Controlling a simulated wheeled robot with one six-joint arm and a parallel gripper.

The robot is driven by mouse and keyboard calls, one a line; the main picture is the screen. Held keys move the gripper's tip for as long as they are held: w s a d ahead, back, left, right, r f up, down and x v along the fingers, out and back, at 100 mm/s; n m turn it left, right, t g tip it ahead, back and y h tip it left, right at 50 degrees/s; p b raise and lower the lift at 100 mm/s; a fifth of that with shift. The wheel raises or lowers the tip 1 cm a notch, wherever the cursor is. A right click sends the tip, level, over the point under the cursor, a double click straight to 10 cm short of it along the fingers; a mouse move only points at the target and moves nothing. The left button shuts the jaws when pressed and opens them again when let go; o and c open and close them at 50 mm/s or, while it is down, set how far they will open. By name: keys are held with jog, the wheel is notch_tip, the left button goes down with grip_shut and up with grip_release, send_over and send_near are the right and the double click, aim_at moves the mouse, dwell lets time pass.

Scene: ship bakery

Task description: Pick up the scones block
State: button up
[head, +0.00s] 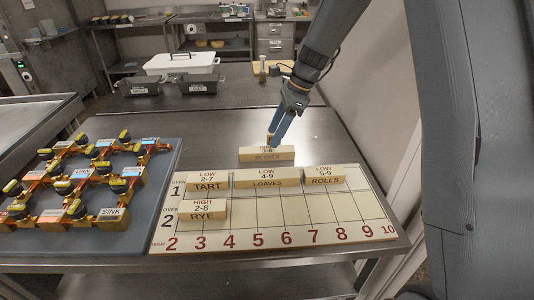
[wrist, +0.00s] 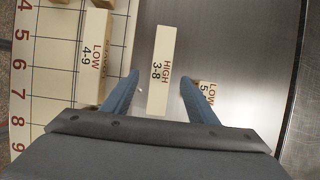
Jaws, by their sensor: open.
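The scones block (head: 267,154) is a long pale wooden block on the steel counter, just behind the oven board. Its front reads SCONES; its top label is partly covered by my gripper (head: 272,138). In the wrist view the block labelled HIGH 3-8 (wrist: 162,75) lies lengthwise between the two finger lines of my gripper (wrist: 160,79). A gap shows on each side. My gripper is open and holds nothing. The fingertips are close over the block; I cannot tell whether they reach down beside it.
The oven board (head: 270,238) holds the tart (head: 207,186), loaves (head: 267,183), rolls (head: 323,181) and rye (head: 208,215) blocks. In the wrist view another LOW block (wrist: 208,91) is partly behind the right finger. A valve panel (head: 95,235) lies left; bins (head: 140,90) stand behind.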

aim_at(267, 149)
jog(key=shift+p+x, duration=0.95)
jog(key=shift+x, duration=1.95)
jog(key=shift+w+d, duration=0.15)
jog(key=c, duration=1.2)
